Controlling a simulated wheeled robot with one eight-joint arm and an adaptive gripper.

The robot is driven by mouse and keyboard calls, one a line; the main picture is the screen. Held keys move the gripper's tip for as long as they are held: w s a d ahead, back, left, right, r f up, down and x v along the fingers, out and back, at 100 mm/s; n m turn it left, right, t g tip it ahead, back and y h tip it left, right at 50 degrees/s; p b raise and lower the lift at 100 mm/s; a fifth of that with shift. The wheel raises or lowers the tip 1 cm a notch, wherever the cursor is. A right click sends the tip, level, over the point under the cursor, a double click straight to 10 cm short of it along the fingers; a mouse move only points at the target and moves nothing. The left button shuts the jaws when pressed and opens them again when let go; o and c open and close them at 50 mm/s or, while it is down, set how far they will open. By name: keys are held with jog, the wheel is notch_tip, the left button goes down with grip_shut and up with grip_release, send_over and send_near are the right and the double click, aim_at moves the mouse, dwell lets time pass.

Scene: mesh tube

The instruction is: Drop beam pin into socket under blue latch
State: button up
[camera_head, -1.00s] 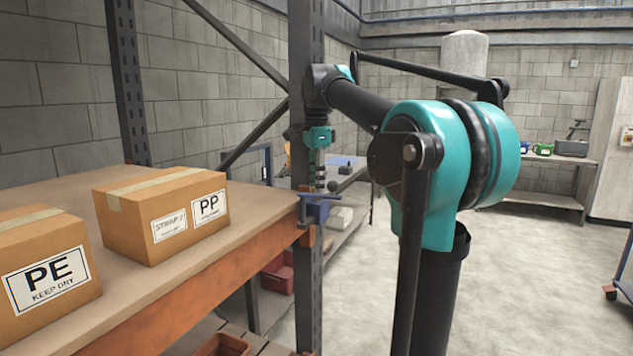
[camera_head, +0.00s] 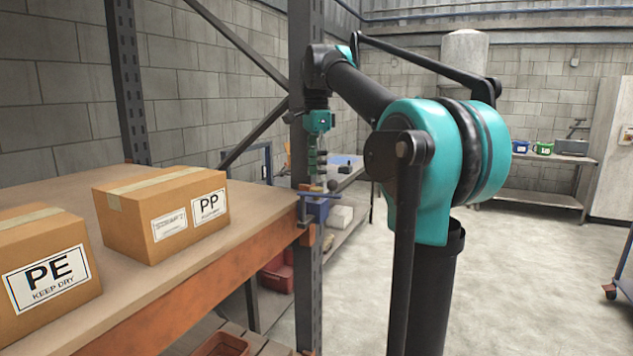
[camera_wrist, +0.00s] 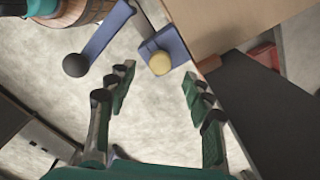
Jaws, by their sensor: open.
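My gripper (camera_head: 313,170) hangs pointing down beside the dark rack upright, above the end of the orange beam. In the wrist view its green-padded fingers (camera_wrist: 158,82) stand wide apart with nothing between the pads. A pale yellowish round head, apparently the beam pin (camera_wrist: 160,63), shows at a blue bracket (camera_wrist: 170,42) just beyond the fingertips. How deep the pin sits cannot be told. The blue latch (camera_wrist: 106,35), a bar ending in a dark ball, lies to the left of the bracket, apart from the pin. Its ball (camera_head: 333,186) also shows in the head view.
Cardboard boxes marked PE (camera_head: 50,268) and PP (camera_head: 165,215) stand on the wooden shelf (camera_head: 240,243). The orange beam (camera_head: 190,308) edges it. The rack upright (camera_head: 309,290) stands close to my gripper. Open floor (camera_head: 535,270) lies to the right.

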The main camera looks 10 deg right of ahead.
aim_at(317, 188)
notch_tip(317, 188, up, 8)
dwell(0.4)
jog(key=shift+f, duration=0.1)
